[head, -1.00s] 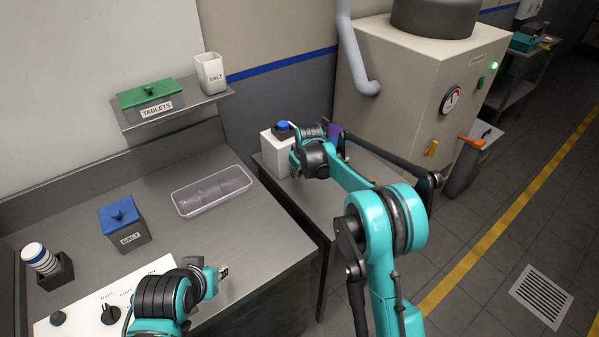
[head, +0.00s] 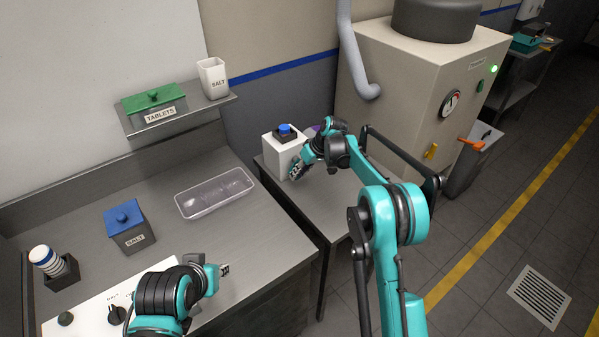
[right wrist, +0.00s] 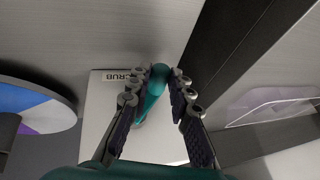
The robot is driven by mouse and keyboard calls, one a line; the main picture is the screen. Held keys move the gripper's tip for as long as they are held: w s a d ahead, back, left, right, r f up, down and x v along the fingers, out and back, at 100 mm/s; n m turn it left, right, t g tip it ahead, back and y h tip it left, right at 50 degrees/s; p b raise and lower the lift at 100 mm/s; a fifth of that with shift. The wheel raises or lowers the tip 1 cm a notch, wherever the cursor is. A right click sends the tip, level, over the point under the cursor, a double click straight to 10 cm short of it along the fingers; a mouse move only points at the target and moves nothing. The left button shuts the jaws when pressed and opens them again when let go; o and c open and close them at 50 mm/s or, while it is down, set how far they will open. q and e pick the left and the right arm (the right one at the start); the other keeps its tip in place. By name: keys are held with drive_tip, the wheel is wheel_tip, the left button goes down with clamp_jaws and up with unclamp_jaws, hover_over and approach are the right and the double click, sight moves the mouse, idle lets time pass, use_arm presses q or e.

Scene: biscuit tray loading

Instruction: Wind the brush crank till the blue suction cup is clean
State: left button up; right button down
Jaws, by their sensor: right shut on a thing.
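A white box (head: 283,155) stands on the side table, with a blue round piece (head: 285,129), apparently the suction cup, on its black top. How clean it is cannot be told at this size. In the right wrist view the box bears a label ending in "CRUB" (right wrist: 121,76). My right gripper (head: 296,170) is at the box's front right side, shut on a teal crank handle (right wrist: 153,92), which lies between its fingers. The brush is hidden. My left gripper (head: 223,270) hangs over the front of the left counter, away from the box; its finger gap is unclear.
A disc with blue, white and purple parts (right wrist: 38,103) is near the box. A clear tray (head: 214,193), a blue-lidded salt box (head: 129,228) and a control panel (head: 85,318) are on the left counter. A big beige machine (head: 425,95) stands behind the side table.

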drive_tip(key=shift+r+g+y, duration=0.2)
drive_tip(key=shift+g+y, duration=0.3)
drive_tip(key=shift+y, duration=0.2)
drive_tip(key=shift+a, duration=0.1)
drive_tip(key=c, duration=1.4)
unclamp_jaws()
drive_tip(key=shift+o, duration=0.2)
drive_tip(key=shift+r, duration=0.15)
drive_tip(key=v, duration=1.1)
drive_tip(key=shift+d+r, duration=0.2)
drive_tip(key=shift+d, duration=0.2)
drive_tip(key=shift+p, duration=0.3)
